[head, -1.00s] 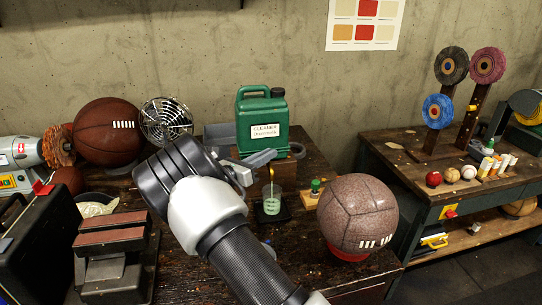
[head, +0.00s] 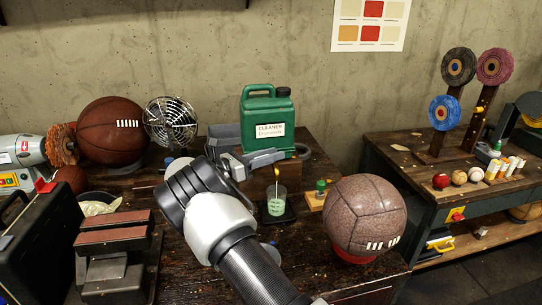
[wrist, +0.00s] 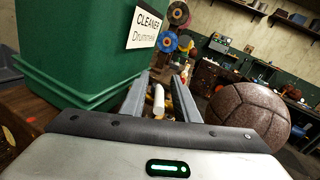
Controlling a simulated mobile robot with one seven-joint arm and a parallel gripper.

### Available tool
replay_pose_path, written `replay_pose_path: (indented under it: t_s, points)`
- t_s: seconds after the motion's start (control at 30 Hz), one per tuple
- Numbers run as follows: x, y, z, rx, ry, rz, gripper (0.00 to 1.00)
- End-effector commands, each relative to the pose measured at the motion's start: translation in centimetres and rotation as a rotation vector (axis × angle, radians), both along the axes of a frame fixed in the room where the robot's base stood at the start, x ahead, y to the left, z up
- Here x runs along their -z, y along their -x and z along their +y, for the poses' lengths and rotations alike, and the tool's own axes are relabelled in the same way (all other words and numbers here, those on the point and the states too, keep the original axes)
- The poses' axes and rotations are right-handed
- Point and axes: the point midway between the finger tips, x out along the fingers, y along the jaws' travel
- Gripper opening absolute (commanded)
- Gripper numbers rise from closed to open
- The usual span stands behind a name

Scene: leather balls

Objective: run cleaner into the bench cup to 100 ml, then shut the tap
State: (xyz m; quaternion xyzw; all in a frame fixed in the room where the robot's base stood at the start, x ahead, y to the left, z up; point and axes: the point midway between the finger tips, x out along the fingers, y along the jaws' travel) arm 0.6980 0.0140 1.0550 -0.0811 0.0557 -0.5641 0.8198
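The green cleaner jug (head: 266,112), labelled CLEANER, stands on a block at the back of the bench; it fills the left of the wrist view (wrist: 85,50). The clear bench cup (head: 277,203) stands below on a dark pad (head: 286,216), with pale green liquid in it. The cup's marks are too small to read. My gripper (head: 255,160) is beside the jug's lower front, fingers apart. In the wrist view a white bar (wrist: 158,100) lies between the fingers (wrist: 163,98), with gaps visible. The tap body is mostly hidden.
A speckled ball (head: 365,213) on a red ring stands right of the cup. A small wooden block with a green knob (head: 320,190) is between them. A brown basketball (head: 112,132) and a metal fan (head: 170,123) stand at the back left.

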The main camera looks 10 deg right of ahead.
Motion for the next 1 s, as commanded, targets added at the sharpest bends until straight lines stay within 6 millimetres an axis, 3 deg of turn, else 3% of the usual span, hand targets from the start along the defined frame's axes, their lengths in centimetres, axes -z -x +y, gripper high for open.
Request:
replay_pose_path:
  t_s: [0.27, 0.7, 1.0]
  points:
    - [0.0, 0.2, 0.8, -0.003, -0.001, -0.001, 0.28]
    - [0.1, 3.3, 8.9, -0.004, 0.0, -0.001, 0.28]
    - [0.0, 4.3, 11.2, -0.001, 0.0, 0.0, 0.28]
